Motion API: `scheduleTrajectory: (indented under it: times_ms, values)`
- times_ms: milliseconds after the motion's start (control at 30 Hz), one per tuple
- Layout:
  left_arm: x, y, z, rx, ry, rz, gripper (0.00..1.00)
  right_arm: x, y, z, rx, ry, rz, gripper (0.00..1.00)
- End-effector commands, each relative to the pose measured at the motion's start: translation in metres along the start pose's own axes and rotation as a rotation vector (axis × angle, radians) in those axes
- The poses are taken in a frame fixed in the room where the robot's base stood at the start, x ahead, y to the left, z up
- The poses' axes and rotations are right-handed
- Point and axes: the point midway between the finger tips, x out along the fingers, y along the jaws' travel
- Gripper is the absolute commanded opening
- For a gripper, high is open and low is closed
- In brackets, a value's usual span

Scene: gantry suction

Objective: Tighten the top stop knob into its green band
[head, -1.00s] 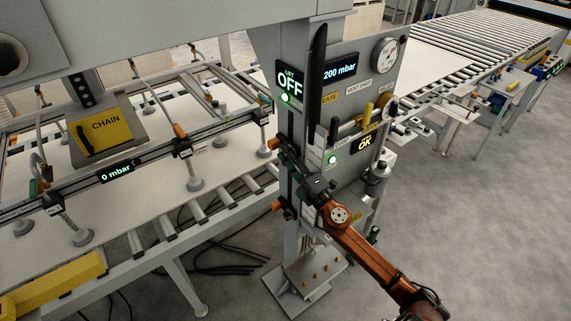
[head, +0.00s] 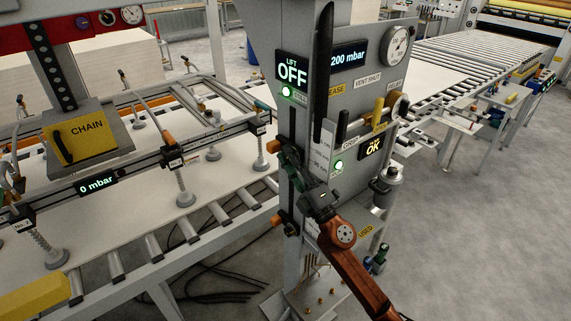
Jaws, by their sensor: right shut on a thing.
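The top stop knob (head: 274,143) is a small orange knob on the left side of the grey column, below the lit OFF panel. My right gripper (head: 285,154) is at this knob, shut on it, and its dark fingers hide part of it. My right arm reaches up to it from the bottom right. A second orange stop knob (head: 278,218) sits lower on the same column, clear of the gripper. I cannot make out a green band at the top knob; the fingers cover that area. My left gripper is out of view.
Open floor (head: 480,240) lies at right.

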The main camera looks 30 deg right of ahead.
Motion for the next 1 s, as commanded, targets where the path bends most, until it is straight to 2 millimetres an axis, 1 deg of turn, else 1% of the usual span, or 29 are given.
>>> scheduleTrajectory:
  times_ms: [300, 333, 600, 867, 1000]
  values:
    - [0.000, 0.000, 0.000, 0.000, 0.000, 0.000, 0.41, 0.000, 0.001, 0.000, -0.001, -0.001, 0.003, 0.03]
    - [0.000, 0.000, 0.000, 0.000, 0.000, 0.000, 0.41, 0.000, 0.001, 0.000, -0.001, -0.001, 0.003, 0.28]
    - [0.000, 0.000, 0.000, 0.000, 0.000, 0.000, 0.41, 0.000, 0.000, 0.000, -0.001, 0.000, 0.001, 0.46]
    - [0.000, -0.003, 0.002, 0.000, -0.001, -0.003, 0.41, -0.001, -0.001, 0.000, 0.000, -0.001, 0.000, 0.46]
    - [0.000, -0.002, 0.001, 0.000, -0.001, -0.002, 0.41, -0.013, -0.001, 0.000, 0.003, -0.002, -0.001, 0.46]
